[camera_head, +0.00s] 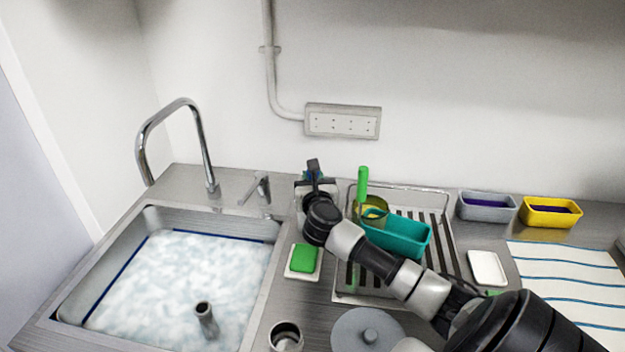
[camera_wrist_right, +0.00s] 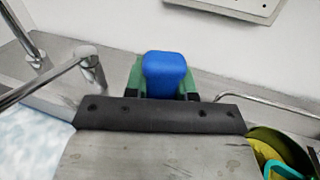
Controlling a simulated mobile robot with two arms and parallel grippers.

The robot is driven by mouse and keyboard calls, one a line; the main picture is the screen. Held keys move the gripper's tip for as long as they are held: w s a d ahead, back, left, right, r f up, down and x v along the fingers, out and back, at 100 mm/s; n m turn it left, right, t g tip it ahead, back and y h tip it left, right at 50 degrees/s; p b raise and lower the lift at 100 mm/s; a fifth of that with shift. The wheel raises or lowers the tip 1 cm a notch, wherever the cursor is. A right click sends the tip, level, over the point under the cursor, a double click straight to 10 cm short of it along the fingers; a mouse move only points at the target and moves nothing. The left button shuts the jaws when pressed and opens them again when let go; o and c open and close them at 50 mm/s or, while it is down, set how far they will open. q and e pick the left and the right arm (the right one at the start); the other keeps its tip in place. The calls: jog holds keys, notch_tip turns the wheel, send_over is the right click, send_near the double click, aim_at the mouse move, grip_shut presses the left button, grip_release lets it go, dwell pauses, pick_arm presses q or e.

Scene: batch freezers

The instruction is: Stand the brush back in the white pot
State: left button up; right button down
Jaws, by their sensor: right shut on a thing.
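My right gripper (camera_head: 315,172) is behind the counter's middle, between the sink and the dish rack, close to the wall. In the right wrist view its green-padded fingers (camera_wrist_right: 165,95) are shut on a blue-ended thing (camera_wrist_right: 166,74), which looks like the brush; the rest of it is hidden. In the head view only a little dark blue shows at the fingers. A pale shape (camera_head: 300,187) beside the gripper may be the white pot, but my wrist hides most of it. I cannot tell whether the brush is inside it. My left gripper is not in view.
The foamy sink (camera_head: 170,290) and tap (camera_head: 145,150) are left. The dish rack (camera_head: 450,245) right holds a teal tub (camera_head: 400,238) and an olive container (camera_head: 376,213) near an upright green handle (camera_head: 362,183). A green sponge (camera_head: 304,258) lies in front.

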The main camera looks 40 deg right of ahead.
jog(key=c, duration=0.9)
grip_release()
jog(key=shift+f, duration=0.1)
jog(key=shift+c, duration=0.2)
jog(key=shift+s+a+r, duration=0.1)
jog(key=shift+a+r, duration=0.05)
jog(key=shift+r, duration=0.05)
jog(key=p+v, duration=0.4)
jog(key=v, duration=0.7)
jog(key=shift+s+a, duration=0.2)
jog(key=shift+s, duration=0.1)
